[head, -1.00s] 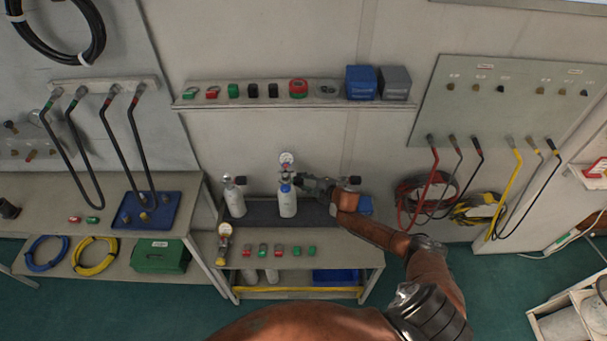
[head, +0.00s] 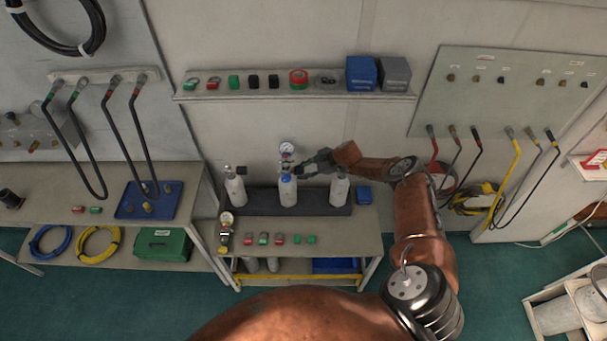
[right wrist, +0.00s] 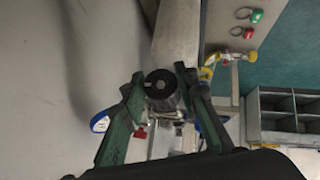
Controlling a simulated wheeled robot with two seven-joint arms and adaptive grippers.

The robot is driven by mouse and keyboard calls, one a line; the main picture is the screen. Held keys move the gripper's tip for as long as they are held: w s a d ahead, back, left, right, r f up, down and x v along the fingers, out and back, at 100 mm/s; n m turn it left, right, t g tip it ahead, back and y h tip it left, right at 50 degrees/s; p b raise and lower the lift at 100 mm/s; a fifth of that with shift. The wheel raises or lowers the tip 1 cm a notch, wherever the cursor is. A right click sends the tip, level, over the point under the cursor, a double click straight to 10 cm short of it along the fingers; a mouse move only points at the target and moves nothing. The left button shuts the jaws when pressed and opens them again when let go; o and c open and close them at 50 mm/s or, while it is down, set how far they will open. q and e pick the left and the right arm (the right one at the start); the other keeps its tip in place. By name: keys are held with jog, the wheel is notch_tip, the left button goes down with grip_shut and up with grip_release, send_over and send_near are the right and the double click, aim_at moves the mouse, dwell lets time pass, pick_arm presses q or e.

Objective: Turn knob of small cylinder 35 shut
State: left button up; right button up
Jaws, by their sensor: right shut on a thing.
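Three small grey-white cylinders stand in a row on the dark tray (head: 322,211) of the bench. My right gripper (head: 300,168) reaches in from the right at valve height. In the right wrist view, the green fingers of the right gripper (right wrist: 160,88) are shut on a round black knob (right wrist: 160,82), one finger on each side. My left gripper is not in view.
The left cylinder (head: 235,190) and right cylinder (head: 339,190) flank the middle one, the right one below my forearm. Small red and green parts lie along the bench front. A shelf (head: 300,98) runs above.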

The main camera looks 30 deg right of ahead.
jog(key=shift+a+m+g+y+b, duration=0.15)
jog(key=shift+m+g+y+b, duration=0.35)
jog(key=shift+b, duration=0.85)
jog(key=shift+o, duration=0.2)
jog(key=shift+c, duration=0.2)
jog(key=o, duration=1.2)
jog(key=v, duration=1.2)
jog(key=shift+w+a+r, duration=0.1)
jog(key=shift+w+r, duration=0.1)
